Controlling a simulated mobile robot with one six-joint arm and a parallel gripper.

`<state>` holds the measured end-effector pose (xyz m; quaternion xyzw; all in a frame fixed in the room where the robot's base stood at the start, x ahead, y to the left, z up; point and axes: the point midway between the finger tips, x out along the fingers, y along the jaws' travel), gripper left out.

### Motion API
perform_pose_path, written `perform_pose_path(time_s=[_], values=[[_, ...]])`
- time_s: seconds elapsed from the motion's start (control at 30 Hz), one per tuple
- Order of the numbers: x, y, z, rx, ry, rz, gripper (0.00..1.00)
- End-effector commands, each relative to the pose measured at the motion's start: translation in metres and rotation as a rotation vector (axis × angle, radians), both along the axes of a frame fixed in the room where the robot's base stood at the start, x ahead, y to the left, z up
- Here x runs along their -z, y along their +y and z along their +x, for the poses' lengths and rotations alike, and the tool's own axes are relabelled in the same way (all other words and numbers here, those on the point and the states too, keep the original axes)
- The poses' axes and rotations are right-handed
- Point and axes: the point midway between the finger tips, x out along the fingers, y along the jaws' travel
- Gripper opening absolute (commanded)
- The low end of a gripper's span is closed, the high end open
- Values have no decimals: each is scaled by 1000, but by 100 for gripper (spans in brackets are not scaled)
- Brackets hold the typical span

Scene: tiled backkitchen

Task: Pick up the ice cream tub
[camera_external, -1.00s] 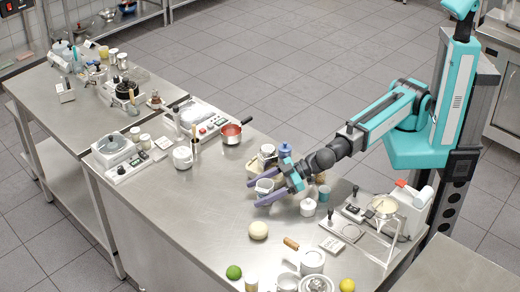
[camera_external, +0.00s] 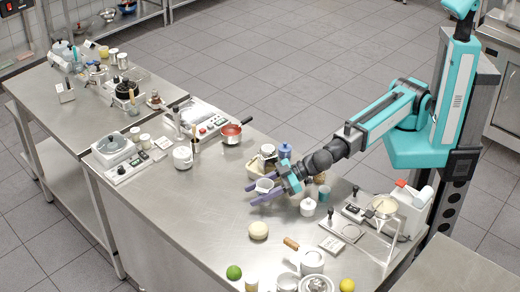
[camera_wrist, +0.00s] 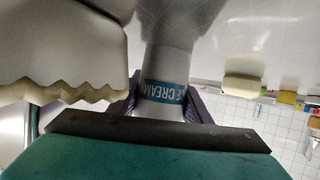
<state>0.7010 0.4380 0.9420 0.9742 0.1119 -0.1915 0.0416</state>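The ice cream tub (camera_wrist: 165,92) is white with a blue label band showing "CREAM" in the wrist view. It stands between the two dark purple fingers of my gripper (camera_wrist: 165,105), which seem to touch it on both sides. In the external view the tub (camera_external: 265,184) is a small white shape on the steel counter, partly hidden by the fingers. My gripper (camera_external: 258,193) reaches low over the counter, its fingers close around the tub. Whether the tub touches the counter is hard to tell.
A pale object (camera_wrist: 65,45) with a zigzag edge is close on the left in the wrist view. A white lidded pot (camera_external: 308,207) and a teal cup (camera_external: 324,193) stand right of my gripper. A pale ball (camera_external: 258,230) lies in front. The counter (camera_external: 200,225) is clear to the left.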

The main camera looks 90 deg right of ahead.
Motion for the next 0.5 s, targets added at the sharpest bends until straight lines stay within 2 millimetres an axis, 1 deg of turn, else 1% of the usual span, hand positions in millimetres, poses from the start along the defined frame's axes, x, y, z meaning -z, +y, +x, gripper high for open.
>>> perform_pose_path(time_s=[0.03, 0.07, 0.33, 0.5], values=[[0, 0, 0, 0, 0, 0, 22], [0, 0, 0, 0, 0, 0, 19], [-1, 0, 0, 0, 0, 0, 19], [-7, 0, 0, 1, -1, 1, 19]])
